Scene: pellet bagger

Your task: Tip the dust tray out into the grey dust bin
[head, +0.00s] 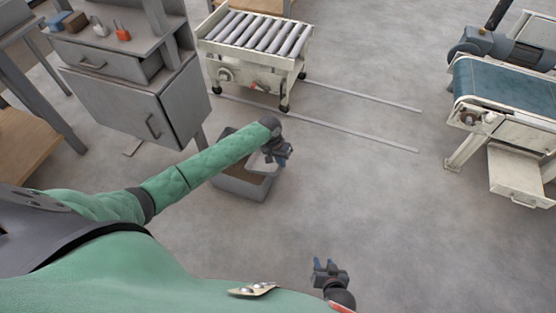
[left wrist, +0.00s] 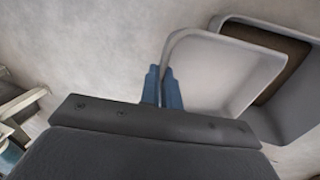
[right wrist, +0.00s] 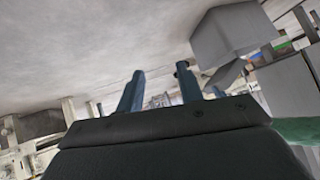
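The grey dust bin (head: 243,187) stands on the floor left of the centre in the head view. Its inside shows brown, also in the left wrist view (left wrist: 272,66). The pale dust tray (head: 260,163) is over the bin's opening, partly hidden by my arm. In the left wrist view the tray (left wrist: 225,72) looks tilted, and its visible inside is plain with no dust seen. My left gripper (head: 282,154) is shut on the tray's edge, its blue fingers (left wrist: 162,86) close together. My right gripper (head: 322,266) is open and empty, low at the bottom of the head view.
A grey cabinet (head: 135,105) stands behind the bin at the left. A roller cart (head: 255,50) is at the back, with floor rails (head: 350,132) running right. A belt conveyor (head: 505,95) with an open box (head: 518,178) below it is at the right. The middle floor is clear.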

